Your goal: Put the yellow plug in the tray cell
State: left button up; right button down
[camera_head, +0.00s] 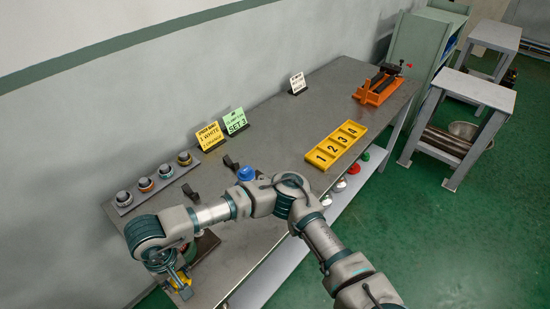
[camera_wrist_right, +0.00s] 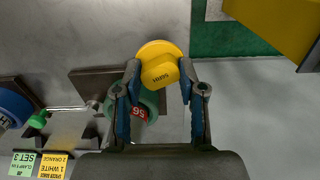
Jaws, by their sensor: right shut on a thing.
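In the head view the right gripper (camera_head: 180,280) is at the near left end of the bench, shut on the plug, which shows only in part. A teal round piece with a red tag (camera_wrist_right: 138,113) is just behind the plug; I cannot tell whether they touch. My left gripper is out of view.
An orange vise (camera_head: 378,88) stands at the bench's far end. A blue round part (camera_head: 246,173) is mid-bench, partly behind my arm. A rack with several ringed parts (camera_head: 152,184) lies by the wall, near yellow (camera_head: 210,136) and green (camera_head: 235,121) signs. The bench between signs and tray is clear.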

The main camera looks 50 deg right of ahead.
aim_at(321, 159)
jog(key=l+u, duration=0.15)
jog(key=l, duration=0.35)
jog(key=k+l+u, duration=0.15)
jog(key=l, duration=0.4)
jog(key=l+u, duration=0.2)
jog(key=l, duration=0.3)
jog(key=k+l+u, duration=0.15)
jog(key=l, duration=0.35)
